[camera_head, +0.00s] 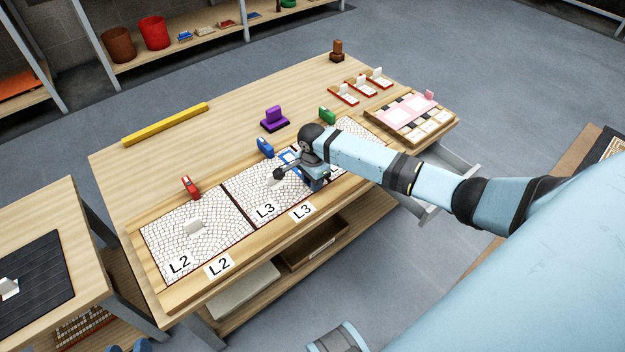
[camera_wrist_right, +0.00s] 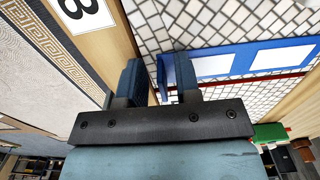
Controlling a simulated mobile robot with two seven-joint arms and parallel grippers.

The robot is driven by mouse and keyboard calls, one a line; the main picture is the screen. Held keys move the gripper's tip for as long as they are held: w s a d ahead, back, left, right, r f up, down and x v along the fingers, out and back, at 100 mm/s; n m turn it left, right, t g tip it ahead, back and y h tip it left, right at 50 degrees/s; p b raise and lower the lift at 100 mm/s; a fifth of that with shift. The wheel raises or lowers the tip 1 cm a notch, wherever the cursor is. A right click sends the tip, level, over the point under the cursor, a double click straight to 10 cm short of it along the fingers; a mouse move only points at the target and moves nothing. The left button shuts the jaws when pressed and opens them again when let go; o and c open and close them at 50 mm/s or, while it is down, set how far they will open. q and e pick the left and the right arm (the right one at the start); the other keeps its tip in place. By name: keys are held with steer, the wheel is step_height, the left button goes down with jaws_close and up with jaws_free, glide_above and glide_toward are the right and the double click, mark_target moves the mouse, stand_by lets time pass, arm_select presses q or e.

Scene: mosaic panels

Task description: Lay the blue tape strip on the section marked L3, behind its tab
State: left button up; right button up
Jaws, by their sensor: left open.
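The blue tape strip (camera_head: 290,158), with white windows, lies on the mosaic of section L3 (camera_head: 252,188), toward its right end. It also shows in the right wrist view (camera_wrist_right: 240,62), low on the tiles. L3's white tab (camera_head: 273,182) stands left of the strip. My right gripper (camera_head: 315,184) is over L3's right part. In the right wrist view its fingers (camera_wrist_right: 160,85) are apart, with the strip's blue upright end between them, close to one finger.
Section L2 (camera_head: 190,245) with a white tab lies to the left. Red (camera_head: 190,187), blue (camera_head: 265,147) and green (camera_head: 327,115) blocks stand along the back of the panels. A purple block (camera_head: 274,119) and a yellow bar (camera_head: 166,123) lie behind them.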

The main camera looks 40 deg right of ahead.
steer(key=shift+r, duration=0.65)
step_height(320, 180, up, 5)
steer(key=shift+r+p, duration=0.15)
steer(key=shift+p, duration=1)
arm_select(q)
steer(key=shift+s+a+f+g+y+p, duration=0.25)
steer(key=shift+s+a+f+g+p, duration=0.1)
steer(key=shift+a+f+g, duration=0.2)
steer(key=shift+s+a+f+g+y+p, duration=0.25)
steer(key=shift+s+a+f+g+p, duration=0.15)
steer(key=shift+f, duration=0.25)
arm_select(e)
step_height(320, 180, up, 6)
steer(key=shift+f, duration=0.15)
